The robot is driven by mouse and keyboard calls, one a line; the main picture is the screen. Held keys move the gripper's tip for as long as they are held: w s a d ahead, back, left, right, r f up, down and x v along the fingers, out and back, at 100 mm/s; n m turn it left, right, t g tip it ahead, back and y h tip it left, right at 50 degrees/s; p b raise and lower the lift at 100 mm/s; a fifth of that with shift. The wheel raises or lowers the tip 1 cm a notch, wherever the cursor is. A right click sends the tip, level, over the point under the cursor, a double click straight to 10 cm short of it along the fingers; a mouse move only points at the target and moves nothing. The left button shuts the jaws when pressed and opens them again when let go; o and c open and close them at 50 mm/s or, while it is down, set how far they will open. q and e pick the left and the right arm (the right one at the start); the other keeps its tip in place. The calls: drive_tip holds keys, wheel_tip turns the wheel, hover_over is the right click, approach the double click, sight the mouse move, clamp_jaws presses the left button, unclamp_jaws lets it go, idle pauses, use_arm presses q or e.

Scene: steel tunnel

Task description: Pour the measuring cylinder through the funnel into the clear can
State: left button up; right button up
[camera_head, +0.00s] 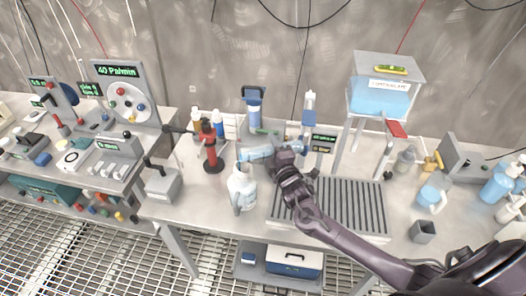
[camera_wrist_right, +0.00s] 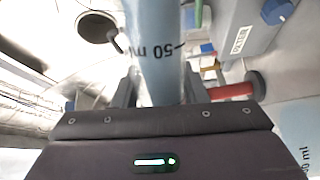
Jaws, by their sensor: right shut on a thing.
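My right gripper (camera_head: 276,156) reaches in from the right and is shut on the light-blue measuring cylinder (camera_head: 255,153). The cylinder lies almost level, pointing left, above a pale clear can (camera_head: 242,190) with a handle. In the right wrist view the cylinder (camera_wrist_right: 160,45), marked 50 ml, stands between the two fingers of my gripper (camera_wrist_right: 157,88). The can stands upright on the bench, left of the ribbed tray. The funnel is not clearly distinguishable; the can's top is close under the cylinder. Whether liquid is flowing cannot be told. My left gripper is not in view.
A ribbed grey tray (camera_head: 335,226) lies under my right arm. A tank on legs (camera_head: 382,97) stands behind it. A second jug (camera_head: 433,193) stands at the right. Bare bench shows left of the can.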

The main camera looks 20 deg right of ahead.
drive_tip(key=shift+r+n, duration=0.1)
drive_tip(key=shift+n, duration=0.2)
drive_tip(key=shift+a+r+n+p, duration=0.3)
drive_tip(key=shift+r+n+p, duration=0.6)
drive_tip(key=shift+n+p, duration=0.25)
drive_tip(key=shift+a+r+n+p, duration=0.1)
drive_tip(key=shift+r+n+p, duration=0.2)
drive_tip(key=shift+n, duration=0.05)
drive_tip(key=shift+f, duration=0.1)
idle(1.1)
